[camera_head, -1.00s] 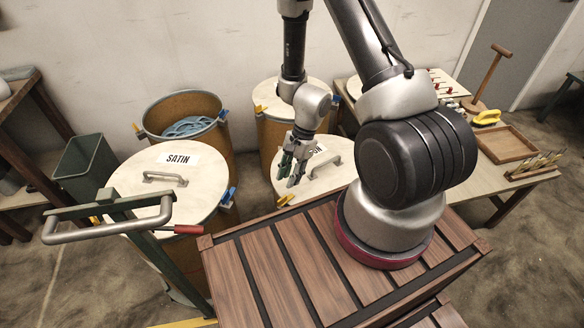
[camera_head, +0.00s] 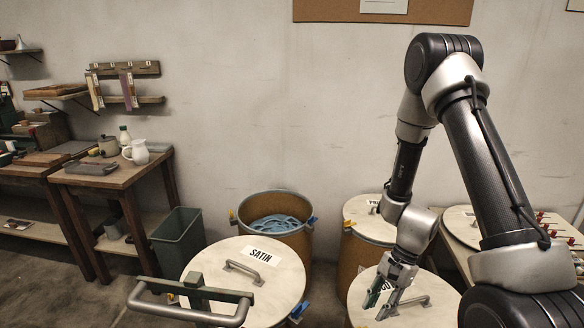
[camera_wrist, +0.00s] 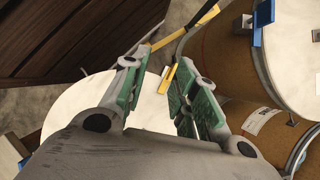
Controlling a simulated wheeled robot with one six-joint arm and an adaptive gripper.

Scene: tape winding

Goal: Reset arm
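My gripper (camera_head: 381,301) hangs at the right of the head view, in front of or above a pale round drum lid (camera_head: 420,317). Its fingers with green pads stand apart and nothing shows between them. In the wrist view my gripper (camera_wrist: 160,90) is also open, with a gap between the green pads. Under it a pale lid (camera_wrist: 70,105) and a yellow strip show. Whether the fingers touch the lid cannot be told.
A drum with a lid marked SATIN (camera_head: 245,267) stands left of my gripper. Behind it an open drum (camera_head: 277,238) holds blue material. A green bin (camera_head: 178,240) and a wooden bench (camera_head: 110,173) stand farther left. Another lidded drum (camera_head: 372,215) stands near the wall.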

